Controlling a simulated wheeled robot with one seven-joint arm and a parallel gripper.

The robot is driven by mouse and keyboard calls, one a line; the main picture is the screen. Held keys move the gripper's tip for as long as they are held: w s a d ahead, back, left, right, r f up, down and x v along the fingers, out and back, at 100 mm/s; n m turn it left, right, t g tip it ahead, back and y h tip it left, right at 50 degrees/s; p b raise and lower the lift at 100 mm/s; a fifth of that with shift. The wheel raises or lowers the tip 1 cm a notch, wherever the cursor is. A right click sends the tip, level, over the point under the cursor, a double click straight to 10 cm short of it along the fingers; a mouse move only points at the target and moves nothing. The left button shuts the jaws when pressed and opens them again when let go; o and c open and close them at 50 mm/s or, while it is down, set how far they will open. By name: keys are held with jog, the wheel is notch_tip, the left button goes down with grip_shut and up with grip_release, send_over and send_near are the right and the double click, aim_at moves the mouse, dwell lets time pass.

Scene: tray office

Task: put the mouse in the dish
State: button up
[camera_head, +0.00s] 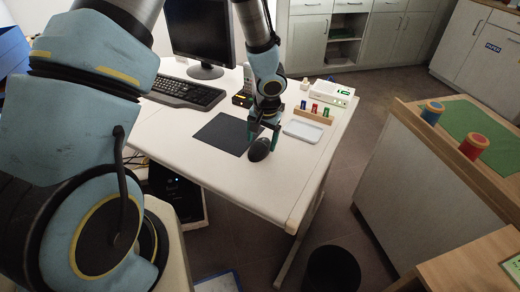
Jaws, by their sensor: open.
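The dark mouse (259,150) lies on the white desk at the right edge of the black mouse pad. My gripper (262,138) is open and comes down from above, with its fingers just behind and around the top end of the mouse in the picture. I cannot tell whether the fingers touch it. The shallow white dish (303,132) sits on the desk to the right of my gripper and looks empty.
A rack with small coloured pieces (314,112) stands just behind the dish, with a white box (332,92) beyond it. The black mouse pad (222,134), keyboard (185,92) and monitor (200,35) are to the left. The desk's front is clear.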

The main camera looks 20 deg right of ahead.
jog(key=shift+w+f, duration=0.2)
jog(key=shift+f, duration=0.9)
jog(key=c, duration=1.2)
jog(key=shift+r, duration=0.15)
